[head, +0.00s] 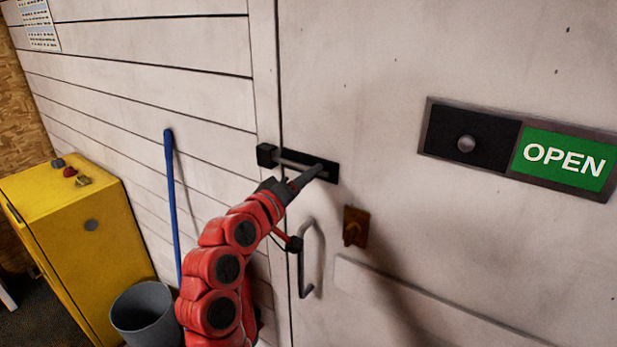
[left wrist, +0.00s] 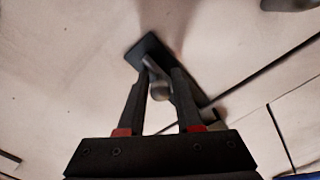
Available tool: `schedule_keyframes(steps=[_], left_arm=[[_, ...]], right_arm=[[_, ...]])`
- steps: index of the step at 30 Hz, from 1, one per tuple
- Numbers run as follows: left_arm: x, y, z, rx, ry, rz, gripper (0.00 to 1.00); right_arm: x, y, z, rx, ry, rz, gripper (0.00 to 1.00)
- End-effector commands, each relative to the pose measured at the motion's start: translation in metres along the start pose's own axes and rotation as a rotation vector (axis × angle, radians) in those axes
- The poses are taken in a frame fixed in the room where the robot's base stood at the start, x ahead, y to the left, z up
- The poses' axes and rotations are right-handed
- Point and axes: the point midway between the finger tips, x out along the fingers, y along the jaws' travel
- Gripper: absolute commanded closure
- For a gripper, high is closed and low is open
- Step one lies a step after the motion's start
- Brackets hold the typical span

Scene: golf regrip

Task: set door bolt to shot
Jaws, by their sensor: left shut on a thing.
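The door bolt (head: 298,163) is a dark plate with a grey rod, fixed on the white door (head: 370,100) near its left edge. A black keeper block (head: 267,155) sits on the frame to its left. The rod points left towards the keeper; I cannot tell whether its tip is inside. My left gripper (head: 316,172) is at the right part of the bolt and partly hides it. In the left wrist view its fingers (left wrist: 161,82) are shut on the bolt's grey knob (left wrist: 158,91). My right gripper is out of view.
A door pull handle (head: 306,260) hangs below my left gripper, close to my arm. A brown lock fitting (head: 355,227) and an OPEN sign with a slider (head: 520,150) are to the right. A yellow cabinet (head: 80,240), blue pole (head: 171,200) and grey bin (head: 145,308) stand left.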

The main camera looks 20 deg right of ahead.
Motion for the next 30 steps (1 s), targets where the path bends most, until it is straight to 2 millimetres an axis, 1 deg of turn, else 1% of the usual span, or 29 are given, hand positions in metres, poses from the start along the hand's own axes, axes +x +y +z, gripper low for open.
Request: schedule_keyframes(steps=[6, 9, 12, 19, 20, 22, 23, 30], left_arm=[[0.0, -0.023, -0.026, 0.006, 0.003, -0.003, 1.0], [-0.001, -0.028, -0.036, 0.006, 0.003, -0.001, 1.0], [-0.001, -0.03, -0.04, 0.004, 0.002, -0.003, 1.0], [-0.001, -0.03, -0.041, 0.005, 0.005, -0.004, 1.0], [-0.001, -0.03, -0.041, 0.004, 0.005, -0.004, 0.61], [-0.001, -0.03, -0.041, 0.004, 0.004, -0.003, 0.48], [-0.001, -0.029, -0.04, 0.003, 0.004, -0.003, 0.46], [0.0, -0.029, -0.039, 0.001, 0.002, -0.001, 0.46]], right_arm=[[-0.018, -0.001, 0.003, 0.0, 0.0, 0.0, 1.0], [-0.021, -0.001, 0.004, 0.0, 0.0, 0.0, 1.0], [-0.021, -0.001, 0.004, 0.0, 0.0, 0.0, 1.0], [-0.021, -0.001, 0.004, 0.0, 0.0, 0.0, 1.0], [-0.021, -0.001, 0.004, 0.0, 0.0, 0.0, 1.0], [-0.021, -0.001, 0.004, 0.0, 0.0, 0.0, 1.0], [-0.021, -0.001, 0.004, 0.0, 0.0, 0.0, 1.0], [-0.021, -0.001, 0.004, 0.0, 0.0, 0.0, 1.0]])
